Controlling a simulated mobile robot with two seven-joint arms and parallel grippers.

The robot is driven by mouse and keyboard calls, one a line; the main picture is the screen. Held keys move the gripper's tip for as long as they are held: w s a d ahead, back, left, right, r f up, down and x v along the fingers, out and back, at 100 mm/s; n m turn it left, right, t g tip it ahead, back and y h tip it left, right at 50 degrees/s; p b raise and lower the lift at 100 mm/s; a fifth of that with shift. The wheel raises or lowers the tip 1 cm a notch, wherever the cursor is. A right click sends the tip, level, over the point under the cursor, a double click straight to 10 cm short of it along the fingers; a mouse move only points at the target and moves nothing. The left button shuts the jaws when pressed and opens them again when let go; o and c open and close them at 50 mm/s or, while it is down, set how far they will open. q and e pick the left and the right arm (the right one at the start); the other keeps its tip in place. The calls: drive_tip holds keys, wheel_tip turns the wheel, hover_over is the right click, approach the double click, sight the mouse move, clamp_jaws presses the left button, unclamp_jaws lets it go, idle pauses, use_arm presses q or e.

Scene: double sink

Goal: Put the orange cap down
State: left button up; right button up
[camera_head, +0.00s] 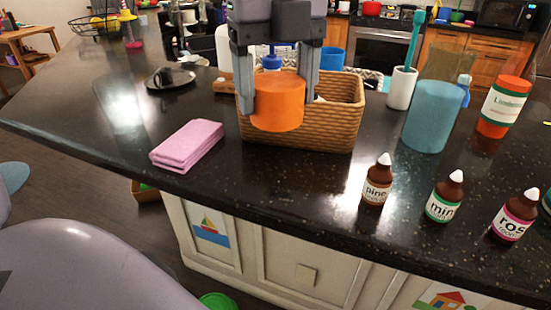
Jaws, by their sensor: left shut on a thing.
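The orange cap (277,104) is a short, wide cylinder. My left gripper (279,88) comes down from the top of the view and is shut on it, one grey finger on each side. The cap shows in front of the near left part of a woven tan basket (330,128) and hides part of its rim. I cannot tell whether the cap touches the basket. My right gripper is not in view.
A folded pink cloth (187,146) lies left of the basket on the dark counter (90,110). To the right stand a blue translucent cup (431,116), an orange-and-white bottle (503,106) and several small brown bottles (377,180). A white holder (402,88) contains a teal brush. The counter's front left is clear.

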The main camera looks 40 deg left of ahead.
use_arm(q)
wheel_tip(320, 180, down, 10)
drive_tip(key=shift+f, duration=0.1)
idle(0.4)
drive_tip(key=shift+f, duration=0.15)
drive_tip(key=o, duration=1)
wheel_tip(320, 180, up, 12)
drive_tip(key=shift+r, duration=0.2)
